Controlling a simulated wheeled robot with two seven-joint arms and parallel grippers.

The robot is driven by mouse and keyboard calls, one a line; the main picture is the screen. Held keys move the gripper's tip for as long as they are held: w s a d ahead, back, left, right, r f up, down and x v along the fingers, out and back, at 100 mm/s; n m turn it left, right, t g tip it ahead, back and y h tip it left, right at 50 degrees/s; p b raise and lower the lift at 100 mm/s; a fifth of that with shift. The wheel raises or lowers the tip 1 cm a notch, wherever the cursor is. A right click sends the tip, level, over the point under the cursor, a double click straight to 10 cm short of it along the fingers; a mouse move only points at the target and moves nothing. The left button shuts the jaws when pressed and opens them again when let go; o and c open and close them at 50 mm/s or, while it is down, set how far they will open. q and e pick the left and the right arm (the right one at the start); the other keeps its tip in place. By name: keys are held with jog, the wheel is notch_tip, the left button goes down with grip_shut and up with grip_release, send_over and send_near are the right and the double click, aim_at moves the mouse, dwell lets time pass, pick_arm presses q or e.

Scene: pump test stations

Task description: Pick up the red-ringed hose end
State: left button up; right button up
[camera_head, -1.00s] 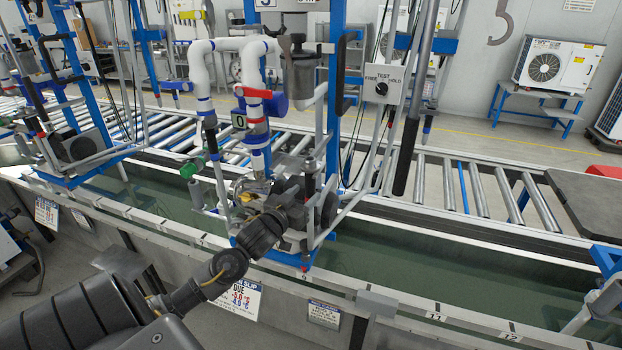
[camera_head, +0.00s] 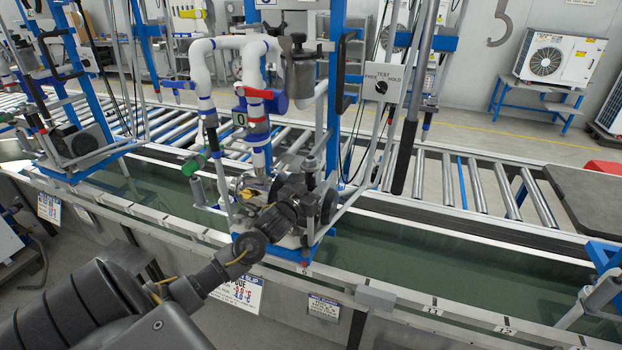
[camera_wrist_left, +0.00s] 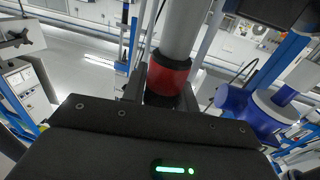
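In the left wrist view a thick grey hose end with a wide red ring (camera_wrist_left: 168,75) stands straight ahead of my left gripper (camera_wrist_left: 163,98). Dark finger parts show on both sides of its lower end, which is hidden behind the gripper body. I cannot tell whether the fingers touch it. In the head view my left gripper (camera_head: 256,188) is at the lower part of the middle pump station, just below the white vertical pipe (camera_head: 258,158). The red ring at the gripper cannot be made out there. My right gripper is not in view.
A blue valve (camera_wrist_left: 248,108) is close on the right in the wrist view. Beside the gripper in the head view are a dark pump (camera_head: 325,203), a green-capped fitting (camera_head: 193,165) and blue frame posts (camera_head: 333,90). Rollers (camera_head: 482,190) run behind.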

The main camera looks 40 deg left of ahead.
pick_arm(q)
grip_shut()
jog(key=shift+r, duration=0.1)
jog(key=s+d+b, duration=0.2)
jog(key=s, duration=0.8)
jog(key=s+d+f+b, duration=0.1)
jog(key=s+d+b, duration=0.1)
jog(key=s, duration=0.9)
jog(key=shift+b, duration=0.75)
